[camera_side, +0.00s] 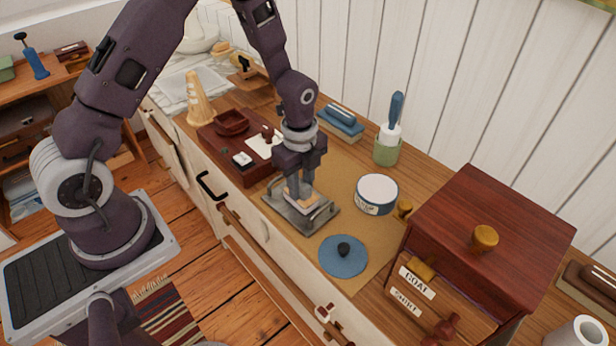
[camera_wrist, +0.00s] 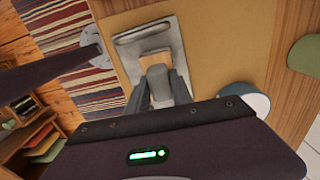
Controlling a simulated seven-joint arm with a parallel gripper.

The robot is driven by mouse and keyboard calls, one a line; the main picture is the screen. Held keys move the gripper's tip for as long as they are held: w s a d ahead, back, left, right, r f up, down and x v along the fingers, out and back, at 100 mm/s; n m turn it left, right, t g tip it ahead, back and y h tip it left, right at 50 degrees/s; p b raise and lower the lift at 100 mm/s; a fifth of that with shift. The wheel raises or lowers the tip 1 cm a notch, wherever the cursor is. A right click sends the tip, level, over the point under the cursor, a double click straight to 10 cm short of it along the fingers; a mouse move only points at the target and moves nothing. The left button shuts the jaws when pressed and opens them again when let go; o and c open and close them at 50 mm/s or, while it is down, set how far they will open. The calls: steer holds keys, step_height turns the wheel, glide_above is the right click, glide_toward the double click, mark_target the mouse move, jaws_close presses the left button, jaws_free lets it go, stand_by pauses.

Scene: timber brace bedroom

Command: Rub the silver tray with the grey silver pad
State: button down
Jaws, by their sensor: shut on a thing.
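The silver tray (camera_side: 320,219), a grey rectangular tray with raised bar handles, lies on the tan mat near the counter's front edge. It also shows in the wrist view (camera_wrist: 130,58). My gripper (camera_side: 301,188) points down over the tray and is shut on a small block, the silver pad (camera_side: 304,202). The part of the pad that shows looks tan in both views; its underside is hidden. In the wrist view the pad (camera_wrist: 153,56) sits at my fingertips over the tray's middle. It looks to be at the tray's surface, but I cannot tell whether it touches.
A white jar with a blue band (camera_side: 377,194) stands right of the tray. A round blue lid (camera_side: 343,256) lies in front of the jar. A red wooden cabinet (camera_side: 490,240) stands at the right, and a dark red box (camera_side: 240,165) at the left. A green cup (camera_side: 387,150) stands behind.

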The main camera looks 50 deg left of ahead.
steer(key=shift+s, duration=0.45)
steer(key=w, duration=0.4)
steer(key=shift+w+a, duration=0.1)
steer(key=shift+a, duration=0.05)
step_height(320, 180, up, 8)
stand_by(0.5)
